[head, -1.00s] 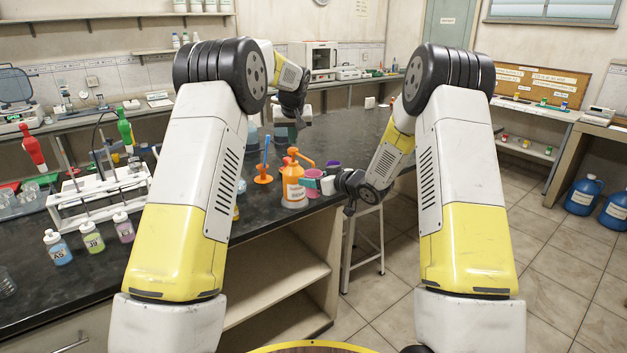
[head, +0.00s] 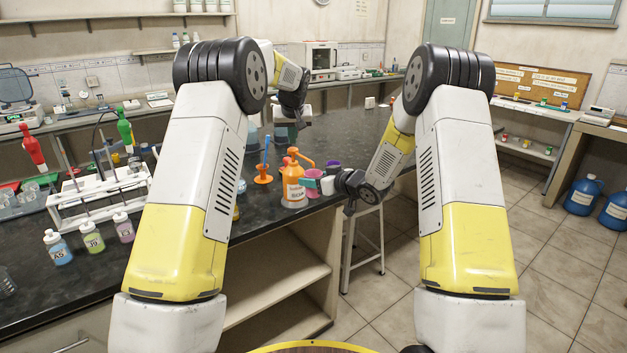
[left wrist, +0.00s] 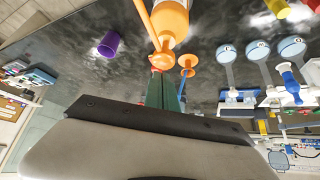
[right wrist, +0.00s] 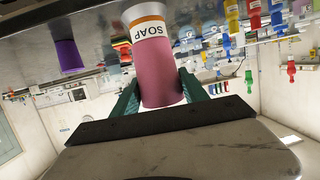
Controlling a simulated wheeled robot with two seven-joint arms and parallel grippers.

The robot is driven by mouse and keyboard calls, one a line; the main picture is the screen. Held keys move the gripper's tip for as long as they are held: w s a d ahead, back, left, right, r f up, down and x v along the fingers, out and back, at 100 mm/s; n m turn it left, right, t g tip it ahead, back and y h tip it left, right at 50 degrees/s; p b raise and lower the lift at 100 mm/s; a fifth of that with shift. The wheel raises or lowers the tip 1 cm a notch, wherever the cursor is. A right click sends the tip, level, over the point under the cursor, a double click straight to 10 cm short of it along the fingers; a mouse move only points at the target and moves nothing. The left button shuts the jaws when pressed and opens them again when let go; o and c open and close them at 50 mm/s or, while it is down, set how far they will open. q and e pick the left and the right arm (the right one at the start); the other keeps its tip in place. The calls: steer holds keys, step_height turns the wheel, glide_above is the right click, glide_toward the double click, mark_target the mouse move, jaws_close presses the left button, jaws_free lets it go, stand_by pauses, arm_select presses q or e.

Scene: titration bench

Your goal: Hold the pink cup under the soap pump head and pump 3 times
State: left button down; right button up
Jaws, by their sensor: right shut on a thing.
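The orange soap bottle (head: 293,190) stands upright near the bench's edge, with its orange pump head (head: 293,152) and spout pointing right. The pink cup (head: 314,187) is beside the bottle, below the spout's end. My right gripper (head: 325,184) is shut on the cup; the right wrist view shows a finger on each side of the pink cup (right wrist: 160,78), with the SOAP label (right wrist: 150,29) behind it. My left gripper (head: 287,138) is above the pump head. In the left wrist view its fingers (left wrist: 163,84) are together, pointing at the pump head (left wrist: 163,61); contact is unclear.
A purple cup (head: 332,164) stands behind the pink one. An orange holder with a blue stick (head: 263,174) stands left of the bottle. A white tube rack (head: 95,195) and small labelled bottles (head: 92,237) are on the left.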

mark_target(293, 148)
arm_select(q)
steer(key=shift+f, duration=0.2)
stand_by(0.4)
steer(key=shift+f, duration=1.35)
steer(key=shift+r, duration=1.4)
steer(key=shift+f, duration=0.1)
steer(key=shift+f, duration=1.3)
steer(key=shift+r, duration=1.4)
steer(key=shift+f, duration=0.15)
